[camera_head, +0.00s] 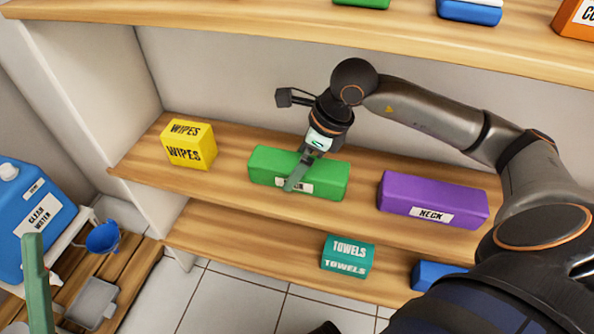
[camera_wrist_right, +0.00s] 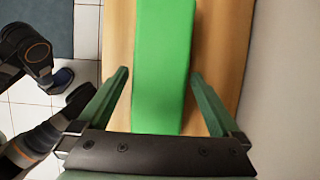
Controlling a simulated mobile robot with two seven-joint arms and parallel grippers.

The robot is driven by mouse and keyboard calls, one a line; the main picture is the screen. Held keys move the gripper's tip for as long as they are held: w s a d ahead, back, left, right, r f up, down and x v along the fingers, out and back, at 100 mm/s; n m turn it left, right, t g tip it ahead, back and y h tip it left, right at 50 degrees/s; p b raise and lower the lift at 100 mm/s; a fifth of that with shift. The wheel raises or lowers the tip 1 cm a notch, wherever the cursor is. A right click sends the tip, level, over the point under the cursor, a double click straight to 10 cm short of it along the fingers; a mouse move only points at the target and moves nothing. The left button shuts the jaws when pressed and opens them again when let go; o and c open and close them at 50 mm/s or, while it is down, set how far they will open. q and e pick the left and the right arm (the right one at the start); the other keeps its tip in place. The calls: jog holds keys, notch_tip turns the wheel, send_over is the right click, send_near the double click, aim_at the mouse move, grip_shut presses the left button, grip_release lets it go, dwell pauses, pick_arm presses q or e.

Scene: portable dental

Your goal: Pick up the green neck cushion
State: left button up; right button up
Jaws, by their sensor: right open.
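The green neck cushion (camera_head: 328,180) is a long green block with a white label on its front. It lies on the middle wooden shelf. My right gripper (camera_head: 298,174) is over the cushion and partly hides its label. In the right wrist view the open right gripper (camera_wrist_right: 161,77) has one finger on each side of the cushion (camera_wrist_right: 163,65), with gaps visible on both sides. A greenish upright bar at the lower left edge of the head view looks like part of my left gripper (camera_head: 38,285); its opening does not show.
A yellow wipes box (camera_head: 188,144) stands left of the cushion and a purple neck block (camera_head: 432,200) right of it. Green towels (camera_head: 347,256) and a blue item (camera_head: 436,275) are on the lower shelf. The upper shelf (camera_head: 300,40) is above. A blue water container (camera_head: 35,215) stands at left.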

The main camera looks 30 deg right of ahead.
jog(key=c, duration=1.3)
jog(key=shift+o, duration=0.2)
jog(key=shift+r, duration=0.15)
